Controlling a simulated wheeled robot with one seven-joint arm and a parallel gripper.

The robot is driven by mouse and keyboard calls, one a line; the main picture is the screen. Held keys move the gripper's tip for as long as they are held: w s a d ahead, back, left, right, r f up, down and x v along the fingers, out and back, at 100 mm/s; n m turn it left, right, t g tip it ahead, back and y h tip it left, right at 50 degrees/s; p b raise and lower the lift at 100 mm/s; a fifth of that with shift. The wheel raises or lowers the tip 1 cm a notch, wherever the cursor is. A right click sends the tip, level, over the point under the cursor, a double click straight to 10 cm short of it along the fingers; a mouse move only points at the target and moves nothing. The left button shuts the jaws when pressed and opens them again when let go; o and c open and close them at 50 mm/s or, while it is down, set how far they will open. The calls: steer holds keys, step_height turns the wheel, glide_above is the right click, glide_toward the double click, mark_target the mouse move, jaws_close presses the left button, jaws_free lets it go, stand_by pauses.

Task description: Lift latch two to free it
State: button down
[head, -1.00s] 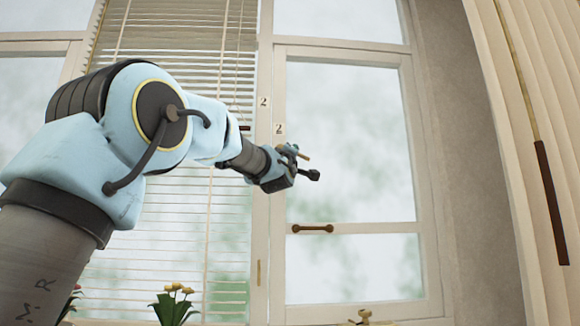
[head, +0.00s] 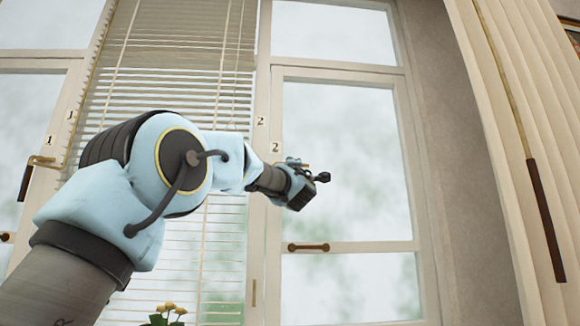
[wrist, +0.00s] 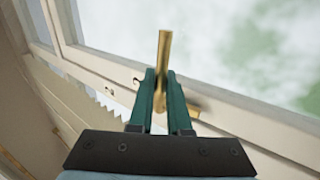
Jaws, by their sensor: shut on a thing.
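Latch two is a brass lever at the frame of the window marked with "2" labels (head: 275,147). In the wrist view the brass lever (wrist: 164,62) stands up between the two green fingers of my gripper (wrist: 161,76), which is shut on it. A second brass piece of the latch (wrist: 185,106) shows beside and behind the right finger. In the head view my gripper (head: 306,183) is in front of the left side of this window and hides most of the latch. Only a small yellowish tip shows above the gripper.
A brown horizontal handle (head: 308,247) sits on the window's crossbar below my gripper. At left, a window marked "1" has its own brass latch (head: 42,161). Blinds (head: 190,70) hang between the windows, a curtain (head: 520,150) hangs at right, and yellow flowers (head: 168,308) stand below.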

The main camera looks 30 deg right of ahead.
steer(key=c, duration=0.9)
jaws_free()
steer(key=shift+o, duration=0.2)
steer(key=b+v, duration=0.3)
steer(key=v, duration=0.8)
steer(key=shift+w, duration=0.15)
